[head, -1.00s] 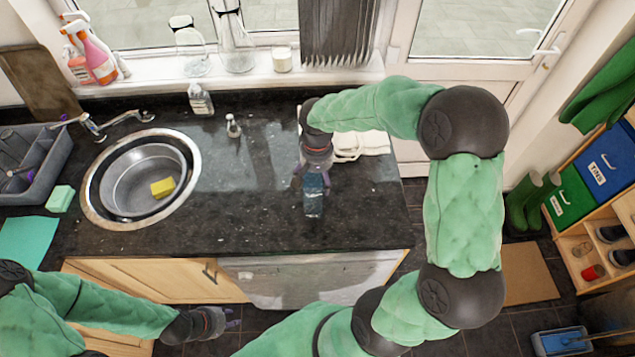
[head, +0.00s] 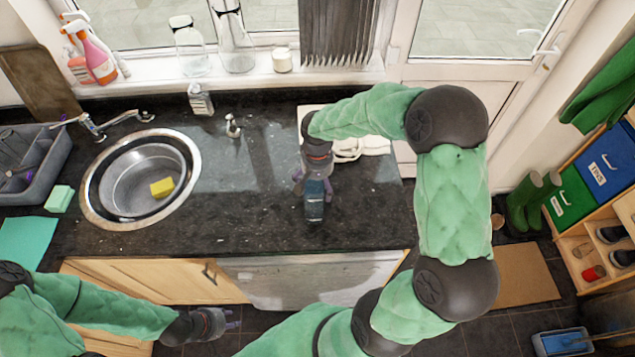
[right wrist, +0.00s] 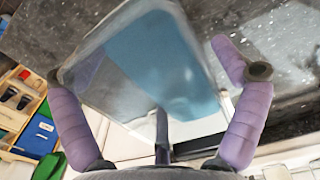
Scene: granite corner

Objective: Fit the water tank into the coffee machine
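The water tank (head: 314,208) is a small see-through box with a blue tint, over the dark counter. In the right wrist view it fills the middle (right wrist: 150,60), with a dark upright bar in front of it. My right gripper (head: 313,188) has its purple fingers on both sides of the tank, bent in toward its walls, and looks shut on it; the left fingertip is partly hidden by the tank. I cannot tell whether the tank's base touches the counter. My left gripper (head: 232,319) is low, in front of the cabinets, empty and open. I cannot make out the coffee machine.
A steel sink (head: 117,190) with a yellow sponge (head: 162,187) is at left. A small bottle (head: 233,127) stands at the back. The granite between sink and tank is clear.

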